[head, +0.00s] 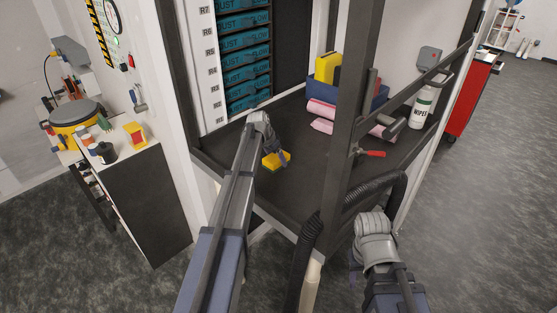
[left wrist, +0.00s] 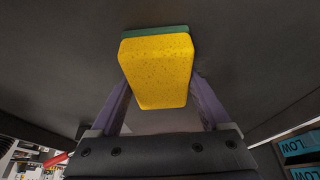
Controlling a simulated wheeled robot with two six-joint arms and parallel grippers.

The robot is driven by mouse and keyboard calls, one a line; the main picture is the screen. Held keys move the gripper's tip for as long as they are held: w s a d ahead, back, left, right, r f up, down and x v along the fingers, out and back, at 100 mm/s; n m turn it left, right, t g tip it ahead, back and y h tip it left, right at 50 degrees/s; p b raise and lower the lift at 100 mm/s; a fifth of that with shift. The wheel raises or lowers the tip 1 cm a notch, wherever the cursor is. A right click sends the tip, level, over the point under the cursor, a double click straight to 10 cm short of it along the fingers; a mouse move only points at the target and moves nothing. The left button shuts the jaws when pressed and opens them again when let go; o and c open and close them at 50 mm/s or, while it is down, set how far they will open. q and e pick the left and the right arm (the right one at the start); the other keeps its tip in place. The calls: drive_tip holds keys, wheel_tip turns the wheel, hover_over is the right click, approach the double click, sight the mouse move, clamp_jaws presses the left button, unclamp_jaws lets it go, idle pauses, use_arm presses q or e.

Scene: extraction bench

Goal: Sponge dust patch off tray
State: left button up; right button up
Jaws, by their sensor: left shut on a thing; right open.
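My left gripper (head: 277,157) is shut on a yellow sponge (head: 274,161) with a green layer on one face. In the left wrist view the sponge (left wrist: 157,70) sits between the two fingers, its green side (left wrist: 155,31) against or close to the dark surface (left wrist: 245,50). A paler grey area shows below the sponge there; I cannot tell if it is dust. No separate tray edge stands out on the dark bench top (head: 270,205). My right gripper (head: 356,268) is low at the right, outside the bench, open and mostly hidden by its own wrist.
Blue drawers (head: 245,60) stand at the back left. A blue bin (head: 345,92), pink cloths (head: 320,108), a WIPES bottle (head: 423,106) and red-handled pliers (head: 369,154) lie right. A dark frame post (head: 351,100) and black hose (head: 375,190) stand near the right arm.

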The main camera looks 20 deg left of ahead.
use_arm(q)
drive_tip(key=shift+w+a, duration=0.35)
drive_tip(key=shift+a, duration=0.4)
drive_tip(key=shift+w+a, duration=0.3)
drive_tip(key=shift+a, duration=0.45)
drive_tip(key=shift+w+a, duration=0.4)
drive_tip(key=shift+a, duration=0.45)
drive_tip(key=shift+w+a, duration=0.35)
drive_tip(key=shift+a, duration=0.45)
wheel_tip(320, 180, up, 6)
drive_tip(key=p, duration=0.6)
